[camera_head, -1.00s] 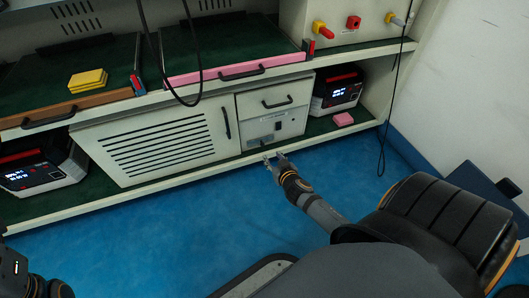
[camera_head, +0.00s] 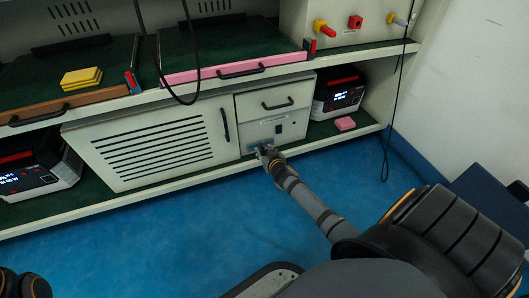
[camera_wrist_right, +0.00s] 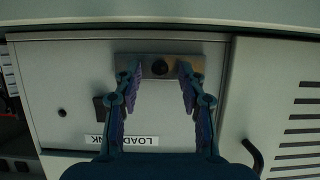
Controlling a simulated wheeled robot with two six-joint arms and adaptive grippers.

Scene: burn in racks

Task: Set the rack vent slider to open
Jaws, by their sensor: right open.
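The vent slider is a metal plate (camera_wrist_right: 142,61) with a dark round knob (camera_wrist_right: 160,67) on the grey load bank panel (camera_wrist_right: 70,75). In the wrist view my right gripper (camera_wrist_right: 157,82) is open, with one finger on each side of the knob. The fingertips overlap the plate in the picture; I cannot tell whether they touch it. In the head view my right gripper (camera_head: 264,150) is at the low part of the panel (camera_head: 292,130) and hides the slider. Only dark parts of my left arm show at the bottom left; its gripper is out of view.
A slatted door (camera_head: 165,145) with a black handle is left of the panel, and a drawer (camera_head: 275,97) is above it. A pink block (camera_head: 345,123) and a lit device (camera_head: 340,92) stand to the right. The blue floor (camera_head: 150,245) in front is clear.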

